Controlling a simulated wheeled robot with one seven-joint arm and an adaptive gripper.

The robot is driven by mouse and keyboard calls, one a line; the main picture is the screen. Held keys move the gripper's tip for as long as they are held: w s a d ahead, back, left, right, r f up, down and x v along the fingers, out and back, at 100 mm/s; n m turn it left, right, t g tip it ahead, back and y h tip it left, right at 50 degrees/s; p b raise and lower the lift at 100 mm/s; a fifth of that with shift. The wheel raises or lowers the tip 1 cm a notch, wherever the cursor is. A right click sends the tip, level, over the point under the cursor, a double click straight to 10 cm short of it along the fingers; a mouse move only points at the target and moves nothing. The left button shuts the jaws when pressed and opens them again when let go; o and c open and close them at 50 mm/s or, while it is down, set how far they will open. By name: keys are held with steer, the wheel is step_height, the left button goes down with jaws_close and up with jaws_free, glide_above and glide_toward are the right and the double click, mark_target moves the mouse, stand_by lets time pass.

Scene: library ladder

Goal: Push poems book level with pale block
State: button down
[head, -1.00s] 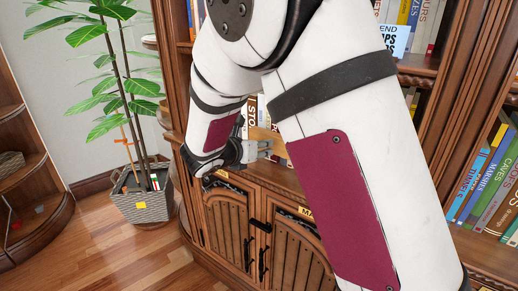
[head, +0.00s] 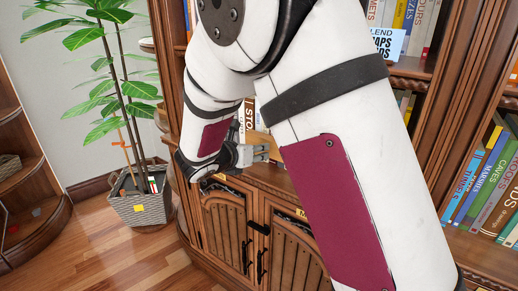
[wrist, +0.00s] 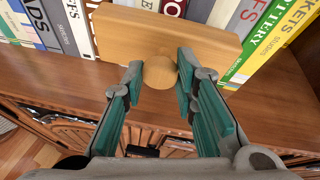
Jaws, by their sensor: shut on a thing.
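The pale block (wrist: 200,34) is a flat wooden board with a round knob (wrist: 159,72) facing me in the wrist view. It stands upright against the spines of a row of books above a wooden ledge. My gripper (wrist: 157,80) has its teal-padded fingers shut on the knob. In the head view my gripper (head: 262,153) shows beside the cabinet, with part of the block behind it. I cannot make out which book is the poems book; the block hides several spines.
Books stand left of the block, including a grey one (wrist: 60,28), and right of it, including a green one (wrist: 255,48). The wooden ledge (wrist: 60,85) in front is clear. Cabinet doors (head: 228,230) are below. A potted plant (head: 143,207) stands left.

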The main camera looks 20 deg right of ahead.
steer(key=shift+s+a+p, duration=0.35)
steer(key=shift+s+a, duration=0.45)
steer(key=shift+a, duration=0.25)
steer(key=shift+s+a+p, duration=0.3)
steer(key=shift+s+a, duration=0.45)
steer(key=shift+a, duration=0.3)
